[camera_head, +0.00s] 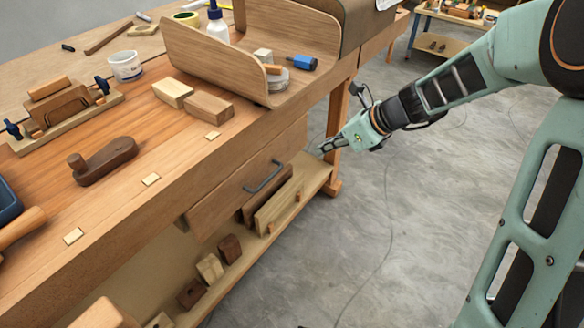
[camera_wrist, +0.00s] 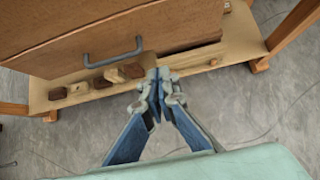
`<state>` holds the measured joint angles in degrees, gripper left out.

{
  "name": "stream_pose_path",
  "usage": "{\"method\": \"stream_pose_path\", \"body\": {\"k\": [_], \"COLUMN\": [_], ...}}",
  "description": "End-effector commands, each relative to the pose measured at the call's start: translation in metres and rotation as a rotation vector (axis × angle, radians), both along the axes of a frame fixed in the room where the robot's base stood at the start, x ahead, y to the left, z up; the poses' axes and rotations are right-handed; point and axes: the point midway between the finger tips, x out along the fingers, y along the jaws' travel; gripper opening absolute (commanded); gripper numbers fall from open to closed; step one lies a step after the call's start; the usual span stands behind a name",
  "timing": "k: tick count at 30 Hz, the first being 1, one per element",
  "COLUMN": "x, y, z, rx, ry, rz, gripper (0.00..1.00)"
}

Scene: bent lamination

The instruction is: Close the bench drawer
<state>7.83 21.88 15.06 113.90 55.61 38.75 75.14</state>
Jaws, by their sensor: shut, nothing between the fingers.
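The bench drawer (camera_head: 232,196) is a wooden front panel below the benchtop, with a dark grey bar handle (camera_head: 263,177). In the wrist view the drawer front (camera_wrist: 165,35) fills the upper left, with its handle (camera_wrist: 112,52) left of my fingers. How far the drawer stands out is hard to tell from these angles. My gripper (camera_head: 323,149) is beyond the drawer's right end in the head view, near the bench leg. In the wrist view my gripper (camera_wrist: 157,75) has its fingertips together and empty, apart from the handle.
A lower shelf (camera_head: 315,172) holds several wood blocks and boards beneath the drawer. The benchtop (camera_head: 165,120) carries a curved wooden form (camera_head: 205,60), blocks, a clamp jig and a white tub (camera_head: 126,66). The grey floor right of the bench is open.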

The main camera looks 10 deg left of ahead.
Motion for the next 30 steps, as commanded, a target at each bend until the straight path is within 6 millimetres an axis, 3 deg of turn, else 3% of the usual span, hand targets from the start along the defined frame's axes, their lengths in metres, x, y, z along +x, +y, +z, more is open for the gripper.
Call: {"method": "stream_pose_path", "body": {"k": [1,11,25,30], "x": [0.002,0.006,0.031,0.041], "y": [-0.005,-0.003,0.058,0.082], "z": [-0.009,-0.011,-0.079,-0.074], "rx": [0.015,0.048,0.048,0.046], "ry": [-0.014,-0.046,-0.043,-0.048], "rz": [-0.004,0.001,0.002,0.003], "gripper": [0.0,0.0,0.0,0.0]}}
